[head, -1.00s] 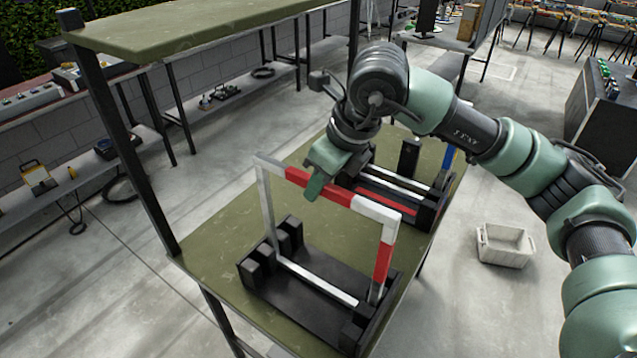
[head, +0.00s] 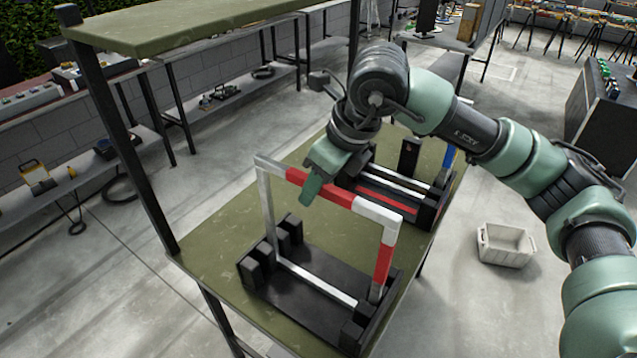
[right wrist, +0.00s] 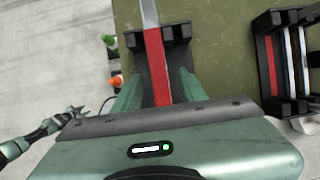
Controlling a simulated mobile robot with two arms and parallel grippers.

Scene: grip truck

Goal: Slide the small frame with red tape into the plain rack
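A frame with red and white bands (head: 337,191) stands upright over the near black rack (head: 312,312), its lower bar low between the rack's end blocks. My right gripper (head: 318,182) is at the frame's top bar, with a finger on the near side of it. In the right wrist view the red and white bar (right wrist: 156,65) runs between the two spread fingers of the right gripper (right wrist: 157,88), with dark gaps beside it. A second black rack (head: 425,205) stands farther back and holds red and white bars.
The racks stand on a green tabletop (head: 222,255) with a dark post at its left and a raised green shelf (head: 180,25) above. A white crate (head: 505,245) is on the floor at right.

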